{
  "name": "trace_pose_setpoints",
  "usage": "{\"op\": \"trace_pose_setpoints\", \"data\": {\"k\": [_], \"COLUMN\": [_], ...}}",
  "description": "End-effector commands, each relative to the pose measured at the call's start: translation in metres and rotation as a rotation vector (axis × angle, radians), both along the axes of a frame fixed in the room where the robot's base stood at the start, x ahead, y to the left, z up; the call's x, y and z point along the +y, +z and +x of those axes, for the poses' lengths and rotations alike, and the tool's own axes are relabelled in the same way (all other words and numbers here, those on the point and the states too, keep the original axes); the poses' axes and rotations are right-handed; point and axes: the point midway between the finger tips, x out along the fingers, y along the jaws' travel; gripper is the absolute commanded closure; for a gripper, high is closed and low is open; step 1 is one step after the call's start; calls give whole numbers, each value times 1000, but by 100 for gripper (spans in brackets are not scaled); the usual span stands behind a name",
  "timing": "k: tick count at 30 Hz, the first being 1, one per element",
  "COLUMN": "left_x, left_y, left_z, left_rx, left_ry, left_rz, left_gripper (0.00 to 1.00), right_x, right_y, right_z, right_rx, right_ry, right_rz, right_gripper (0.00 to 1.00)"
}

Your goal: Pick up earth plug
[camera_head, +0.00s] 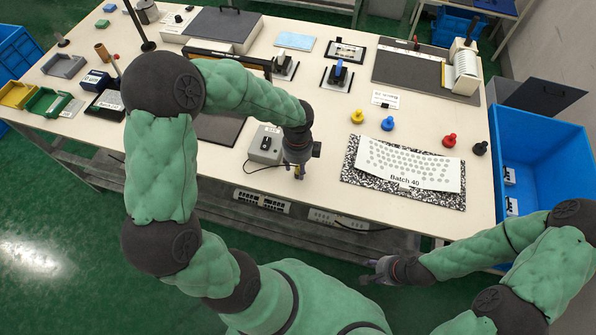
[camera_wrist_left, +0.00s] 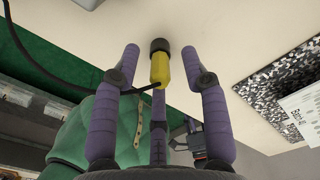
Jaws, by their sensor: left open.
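The earth plug, a yellow plug with a black end (camera_wrist_left: 161,70), lies between the fingers of my left gripper (camera_wrist_left: 160,52) in the left wrist view. The fingers stand open on either side of it, with a visible gap. In the head view my left gripper (camera_head: 297,170) points down at the table's front edge, right of a grey box (camera_head: 264,146); it mostly hides the plug there. A black cable (camera_wrist_left: 65,85) runs from the plug to the left. My right gripper (camera_head: 378,270) is low in front of the table, away from it; its jaw opening is unclear.
A Batch 40 sheet (camera_head: 410,162) lies on a speckled board to the right. Yellow, blue, red and black knobs stand around it. A blue bin (camera_head: 535,130) is at the right. Bare tabletop (camera_head: 330,105) lies behind my left gripper.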

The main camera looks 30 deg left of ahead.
Motion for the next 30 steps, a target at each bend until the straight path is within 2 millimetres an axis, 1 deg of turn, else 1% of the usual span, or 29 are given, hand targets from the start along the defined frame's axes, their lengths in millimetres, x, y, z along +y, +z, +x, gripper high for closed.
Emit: {"op": "trace_pose_setpoints", "data": {"k": [1,2,8,9,10,13,14,25,30], "left_x": [0,0,0,0,0,0,0,0,0], "left_y": [-7,-8,-7,-7,-7,-7,-7,-7,1], "left_z": [0,0,0,0,0,0,0,0,1], "left_rx": [0,0,-2,-2,-2,-2,-2,-2,-3], "left_ry": [1,1,1,0,0,0,0,0,0], "left_rz": [0,0,0,0,0,0,0,0,1], "left_gripper": [55,55,55,61,69,98,100,100,100], "right_x": [0,0,0,0,0,0,0,0,0], "right_y": [-4,-4,-3,-3,-3,-3,-3,-2,1], "right_z": [0,0,0,0,0,0,0,0,0], "right_rx": [0,0,0,0,0,0,0,0,0], "right_ry": [0,0,0,0,0,0,0,0,0], "right_rz": [0,0,0,0,0,0,0,0,0], "right_gripper": [60,60,60,60,60,60,60,60,60]}}
